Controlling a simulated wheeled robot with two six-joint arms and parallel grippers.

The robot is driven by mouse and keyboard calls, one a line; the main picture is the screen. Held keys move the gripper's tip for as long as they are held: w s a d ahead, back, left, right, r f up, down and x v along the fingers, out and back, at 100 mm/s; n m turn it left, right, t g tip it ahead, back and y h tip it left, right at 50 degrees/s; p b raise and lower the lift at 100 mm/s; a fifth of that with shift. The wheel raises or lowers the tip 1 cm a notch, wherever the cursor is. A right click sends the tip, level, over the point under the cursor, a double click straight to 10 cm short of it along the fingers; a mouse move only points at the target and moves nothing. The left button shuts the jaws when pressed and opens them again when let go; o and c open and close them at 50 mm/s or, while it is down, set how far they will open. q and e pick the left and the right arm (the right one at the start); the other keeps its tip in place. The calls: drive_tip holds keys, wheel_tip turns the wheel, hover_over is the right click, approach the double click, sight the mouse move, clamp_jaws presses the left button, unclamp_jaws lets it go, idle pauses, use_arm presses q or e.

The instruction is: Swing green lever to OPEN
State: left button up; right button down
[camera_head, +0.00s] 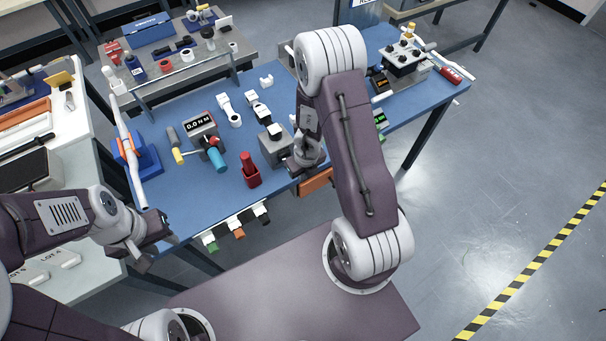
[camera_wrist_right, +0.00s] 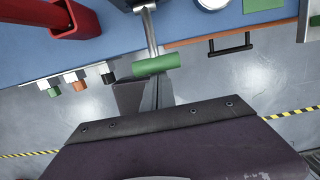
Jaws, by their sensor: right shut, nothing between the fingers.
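In the right wrist view, the green lever shows as a green cylindrical grip (camera_wrist_right: 156,65) across the end of a silver rod (camera_wrist_right: 150,30). The rod runs up to a mount at the top edge, only partly in view. My right gripper (camera_wrist_right: 146,84) is shut and empty, with its fingertips right at the grip; I cannot tell whether they touch it. In the head view, my right gripper (camera_head: 290,165) is by a grey block (camera_head: 274,148) at the table's front edge, and the green grip is hidden. My left gripper (camera_head: 150,243) looks open and empty by the table's left front corner.
A red holder (camera_head: 250,172) stands left of the grey block. An orange drawer front (camera_head: 316,181) is on the table edge beside my right gripper. A torque meter (camera_head: 202,124) stands further back.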

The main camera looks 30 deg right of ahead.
drive_tip(key=w+r+p, duration=0.1)
drive_tip(key=p, duration=0.1)
drive_tip(key=r+p, duration=0.2)
drive_tip(key=shift+w, duration=0.35)
drive_tip(key=shift+r, duration=0.15)
drive_tip(key=shift+w+r+p, duration=0.15)
drive_tip(key=shift+r+p, duration=0.6)
drive_tip(key=shift+p, duration=0.05)
drive_tip(key=shift+a, duration=0.1)
